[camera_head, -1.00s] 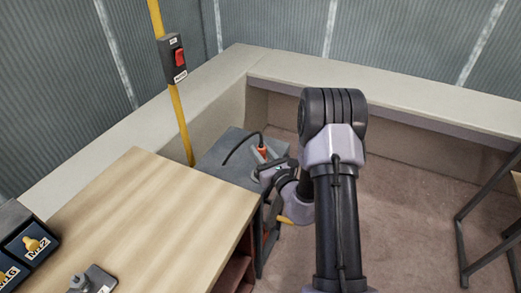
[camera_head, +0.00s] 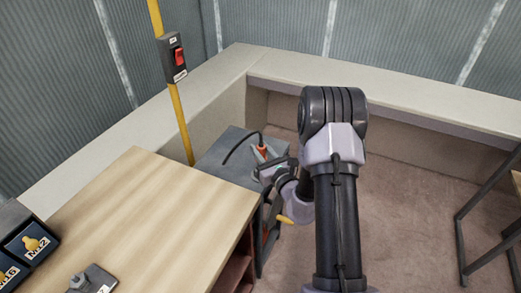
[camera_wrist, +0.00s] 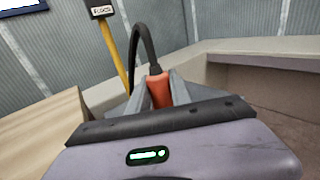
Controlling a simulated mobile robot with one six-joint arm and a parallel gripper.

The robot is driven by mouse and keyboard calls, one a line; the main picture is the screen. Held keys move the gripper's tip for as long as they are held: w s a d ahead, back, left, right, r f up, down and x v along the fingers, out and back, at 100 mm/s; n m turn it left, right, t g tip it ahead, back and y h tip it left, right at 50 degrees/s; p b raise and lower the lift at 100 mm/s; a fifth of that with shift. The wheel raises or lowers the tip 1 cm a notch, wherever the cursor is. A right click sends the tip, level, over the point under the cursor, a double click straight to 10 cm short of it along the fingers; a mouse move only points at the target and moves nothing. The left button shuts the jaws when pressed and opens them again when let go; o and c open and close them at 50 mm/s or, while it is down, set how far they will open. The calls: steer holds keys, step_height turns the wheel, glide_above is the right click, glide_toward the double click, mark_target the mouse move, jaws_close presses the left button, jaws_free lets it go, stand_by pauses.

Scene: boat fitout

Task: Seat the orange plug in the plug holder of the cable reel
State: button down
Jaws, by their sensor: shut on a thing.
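The orange plug (camera_wrist: 160,92) stands between the two fingers of my gripper (camera_wrist: 158,95) in the wrist view, with a black cable (camera_wrist: 140,38) arching up from its top to the left. In the head view the orange plug (camera_head: 262,150) shows small above the grey surface of a stand (camera_head: 222,160), with my gripper (camera_head: 266,163) around it. My gripper is shut on the plug. The plug's lower end is hidden by the gripper, and I cannot make out the plug holder. Part of the cable reel may show below as a yellow handle (camera_head: 285,220).
A wooden-topped bench (camera_head: 150,210) stands at left, with labelled dark bins (camera_head: 28,245) and a small grey bracket (camera_head: 92,280) on it. A pale ledge (camera_head: 400,95) runs along the walls.

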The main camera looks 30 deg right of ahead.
steer(key=shift+f+b, duration=1.85)
steer(key=shift+f, duration=0.3)
stand_by(0.4)
steer(key=c, duration=1.1)
jaws_free()
steer(key=s+p, duration=0.2)
steer(key=s, duration=1.5)
steer(key=shift+s, duration=0.2)
